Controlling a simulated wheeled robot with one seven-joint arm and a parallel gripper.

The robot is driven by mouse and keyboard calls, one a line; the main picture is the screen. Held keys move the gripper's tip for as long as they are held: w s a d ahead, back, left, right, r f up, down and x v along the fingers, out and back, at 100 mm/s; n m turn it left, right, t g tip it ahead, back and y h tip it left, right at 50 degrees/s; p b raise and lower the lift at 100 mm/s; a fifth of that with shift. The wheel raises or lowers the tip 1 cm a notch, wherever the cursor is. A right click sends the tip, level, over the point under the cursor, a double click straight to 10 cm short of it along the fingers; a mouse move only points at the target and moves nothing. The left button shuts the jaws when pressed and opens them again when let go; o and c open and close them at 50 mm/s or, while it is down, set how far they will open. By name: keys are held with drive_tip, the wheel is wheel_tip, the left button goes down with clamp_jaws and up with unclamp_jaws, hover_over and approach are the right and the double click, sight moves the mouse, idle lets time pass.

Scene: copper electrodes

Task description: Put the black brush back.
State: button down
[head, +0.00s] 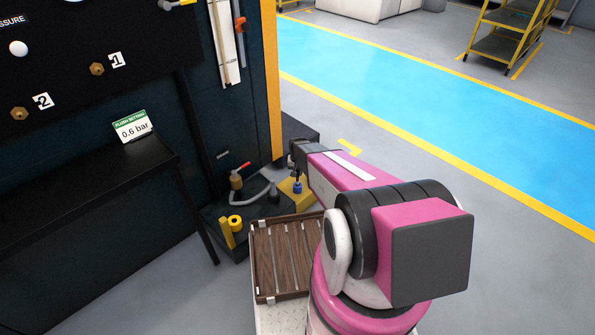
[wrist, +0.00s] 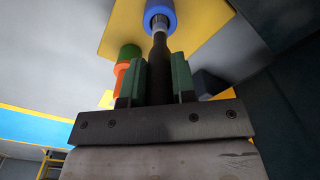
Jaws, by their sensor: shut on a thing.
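My gripper (wrist: 159,82) is shut on the black brush (wrist: 158,62) in the wrist view, with one dark green finger on each side of its handle. The brush's far end, with a pale metal band, lines up with a blue round cup (wrist: 160,14). I cannot tell how far it is inside the cup. The blue cup also shows in the head view (head: 297,188), on a yellow block (head: 288,197) on the floor-level base. My gripper is mostly hidden by my arm there.
An orange-handled item (wrist: 120,76) stands in a green cup (wrist: 129,53) beside the brush. A wooden slatted tray (head: 284,258), a red-levered valve (head: 238,177) with a grey hose and a yellow fitting (head: 233,231) are near. A black shelf (head: 90,180) stands left.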

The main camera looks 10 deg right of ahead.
drive_tip(key=shift+f, duration=1.65)
drive_tip(key=shift+c, duration=0.3)
unclamp_jaws()
drive_tip(key=shift+r, duration=0.15)
drive_tip(key=shift+s+r, duration=0.1)
drive_tip(key=shift+r, duration=4.75)
wheel_tip(320, 180, up, 10)
drive_tip(key=r, duration=0.1)
hover_over(298, 176)
drive_tip(key=s+r+n, duration=0.1)
drive_tip(key=s+r, duration=0.5)
drive_tip(key=s, duration=0.5)
drive_tip(key=s+r+n, duration=0.1)
drive_tip(key=s+r, duration=0.5)
drive_tip(key=s, duration=0.5)
drive_tip(key=shift+r, duration=0.15)
